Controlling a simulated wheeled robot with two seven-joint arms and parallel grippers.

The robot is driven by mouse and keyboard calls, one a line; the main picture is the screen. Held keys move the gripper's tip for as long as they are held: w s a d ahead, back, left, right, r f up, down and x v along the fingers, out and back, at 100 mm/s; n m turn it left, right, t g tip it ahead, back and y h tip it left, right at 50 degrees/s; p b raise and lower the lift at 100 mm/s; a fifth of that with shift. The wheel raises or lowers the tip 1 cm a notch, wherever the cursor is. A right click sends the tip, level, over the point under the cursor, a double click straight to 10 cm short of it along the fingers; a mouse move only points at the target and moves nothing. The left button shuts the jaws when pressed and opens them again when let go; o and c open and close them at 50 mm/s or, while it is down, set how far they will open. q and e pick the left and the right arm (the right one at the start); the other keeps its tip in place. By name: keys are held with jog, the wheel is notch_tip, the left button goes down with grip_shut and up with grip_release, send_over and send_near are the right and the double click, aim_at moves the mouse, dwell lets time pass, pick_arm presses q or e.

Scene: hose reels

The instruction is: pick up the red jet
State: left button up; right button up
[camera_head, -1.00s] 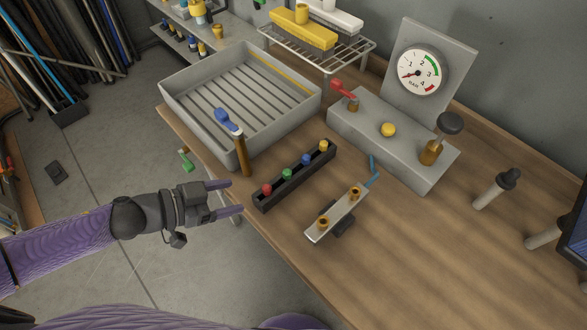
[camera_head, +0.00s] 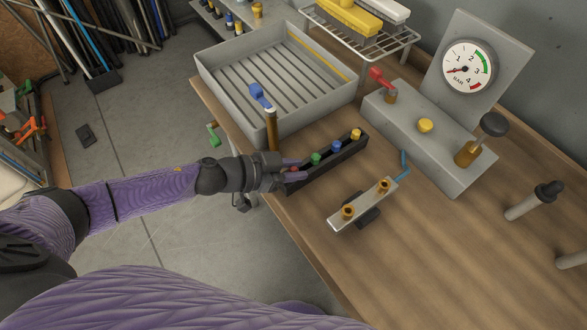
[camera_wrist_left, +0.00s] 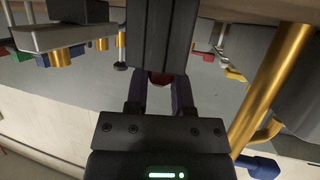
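The red jet (camera_head: 294,169) sits at the near left end of a black rack (camera_head: 327,165). It is partly hidden by my left gripper (camera_head: 293,171), whose purple fingers reach to either side of it. In the left wrist view the red jet (camera_wrist_left: 160,79) shows between the two fingers (camera_wrist_left: 160,94), partly covered by the dark rack. The fingers are apart, with space between them, and I see no clear grip. The green jet (camera_head: 316,158), blue jet (camera_head: 336,146) and yellow jet (camera_head: 356,134) stand further along the rack. My right gripper is not in view.
A grey tray (camera_head: 228,91) lies behind the rack, with a blue-handled brass tap (camera_head: 271,128) close beside my gripper. A metal bar with brass fittings (camera_head: 360,207) lies to the right. A grey gauge bench (camera_head: 432,133) stands beyond. The wooden table's front right is mostly clear.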

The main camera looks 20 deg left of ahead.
pick_arm(q)
grip_shut()
